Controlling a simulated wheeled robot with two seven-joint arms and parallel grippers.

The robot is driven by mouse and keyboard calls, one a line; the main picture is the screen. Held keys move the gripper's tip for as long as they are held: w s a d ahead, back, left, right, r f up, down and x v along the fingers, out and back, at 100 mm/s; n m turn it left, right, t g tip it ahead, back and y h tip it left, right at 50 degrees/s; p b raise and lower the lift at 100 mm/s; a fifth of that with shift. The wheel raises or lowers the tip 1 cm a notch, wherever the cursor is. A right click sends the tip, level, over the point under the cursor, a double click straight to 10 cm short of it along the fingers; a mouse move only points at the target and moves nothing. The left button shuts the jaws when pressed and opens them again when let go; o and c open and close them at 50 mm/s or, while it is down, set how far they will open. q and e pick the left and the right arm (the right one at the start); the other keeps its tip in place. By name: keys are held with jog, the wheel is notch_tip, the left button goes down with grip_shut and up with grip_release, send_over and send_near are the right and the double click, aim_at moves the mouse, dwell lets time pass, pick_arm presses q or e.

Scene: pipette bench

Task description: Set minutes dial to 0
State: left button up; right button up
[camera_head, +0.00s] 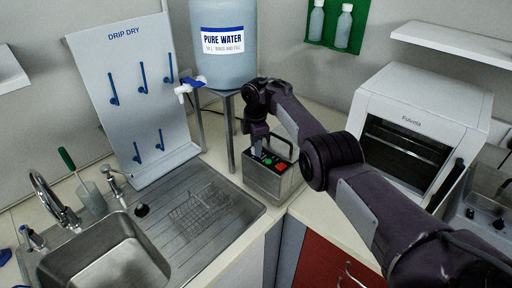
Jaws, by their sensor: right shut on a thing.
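A small metal box (268,187) with a carrying handle stands on the counter right of the sink. Its dark top panel shows a green button (267,161) and a red button (281,166). My right gripper (257,148) points down onto the back left of this panel. It is shut on a small control there, which the fingers hide. I cannot read any dial marking or setting. My left gripper is not in view.
A water bottle (224,65) on a metal stand (229,128) is close behind and left. The sink (105,262) and a drying board (130,85) lie left. A white cabinet (432,95) stands right, behind my right arm.

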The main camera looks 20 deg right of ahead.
jog(key=shift+n, duration=0.6)
jog(key=o, duration=0.7)
notch_tip(320, 180, up, 8)
jog(key=shift+f+b, duration=0.1)
jog(key=shift+b, duration=1)
